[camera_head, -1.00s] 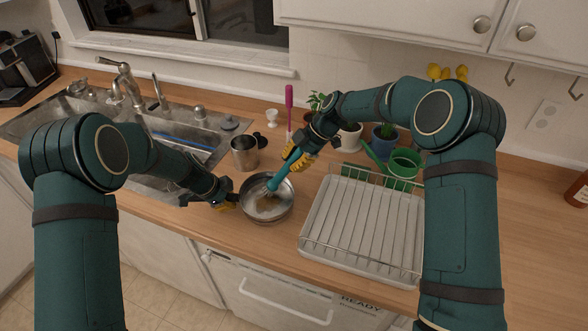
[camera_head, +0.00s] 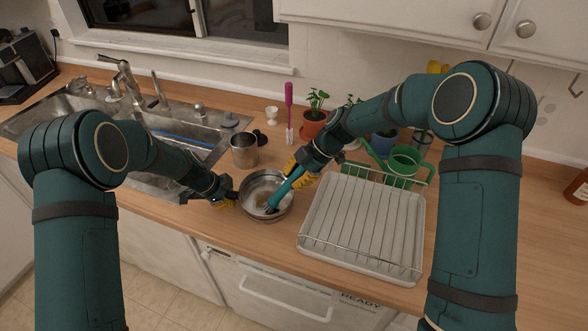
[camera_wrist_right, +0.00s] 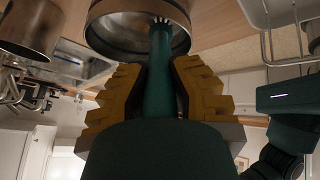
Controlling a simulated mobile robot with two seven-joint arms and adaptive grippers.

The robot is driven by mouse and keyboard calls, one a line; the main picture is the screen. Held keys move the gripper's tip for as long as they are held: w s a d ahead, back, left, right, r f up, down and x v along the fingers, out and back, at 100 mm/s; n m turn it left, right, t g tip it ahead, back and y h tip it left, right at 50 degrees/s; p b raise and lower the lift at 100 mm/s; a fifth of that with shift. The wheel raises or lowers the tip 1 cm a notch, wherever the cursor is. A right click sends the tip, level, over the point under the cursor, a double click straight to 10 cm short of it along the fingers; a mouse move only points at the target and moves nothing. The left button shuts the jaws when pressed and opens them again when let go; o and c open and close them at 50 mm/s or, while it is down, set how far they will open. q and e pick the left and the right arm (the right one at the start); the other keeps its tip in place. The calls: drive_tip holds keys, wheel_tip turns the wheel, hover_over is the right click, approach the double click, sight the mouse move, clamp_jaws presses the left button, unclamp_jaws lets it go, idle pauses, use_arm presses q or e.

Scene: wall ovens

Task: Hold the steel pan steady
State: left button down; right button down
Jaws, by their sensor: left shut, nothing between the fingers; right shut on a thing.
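The round steel pan (camera_head: 256,182) rests on the wooden counter; its inner base shows a brownish patch. My left gripper (camera_head: 229,201) is at the pan's left rim, shut with nothing between its fingers; whether it touches the rim is hard to tell. My right gripper (camera_head: 299,173) is shut on the teal handle of a brush (camera_head: 284,191), which slants down into the pan. In the right wrist view, the brush (camera_wrist_right: 162,70) runs between the yellow fingers, its bristles against the inside of the pan (camera_wrist_right: 120,48).
A steel cup (camera_head: 244,151) stands behind the pan. A white dish rack (camera_head: 360,228) is close on the right, with a green watering can (camera_head: 402,161) behind it. The sink (camera_head: 160,185) lies left. A pink brush (camera_head: 289,105) and potted plants (camera_head: 314,122) stand behind.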

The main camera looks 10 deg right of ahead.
drive_tip(key=shift+s+a, duration=0.2)
drive_tip(key=shift+a, duration=0.45)
drive_tip(key=w, duration=0.2)
drive_tip(key=w+r, duration=0.1)
drive_tip(key=w, duration=0.3)
drive_tip(key=shift+d+r, duration=0.2)
drive_tip(key=shift+d, duration=0.05)
drive_tip(key=shift+s+a+f, duration=0.1)
drive_tip(key=shift+s+f, duration=0.15)
drive_tip(key=shift+s, duration=0.75)
drive_tip(key=shift+s+a+f, duration=0.1)
drive_tip(key=shift+s+f, duration=0.15)
drive_tip(key=shift+s, duration=0.75)
drive_tip(key=shift+s+f, duration=0.25)
drive_tip(key=shift+s, duration=0.75)
drive_tip(key=shift+r, duration=4.15)
drive_tip(key=shift+f, duration=0.1)
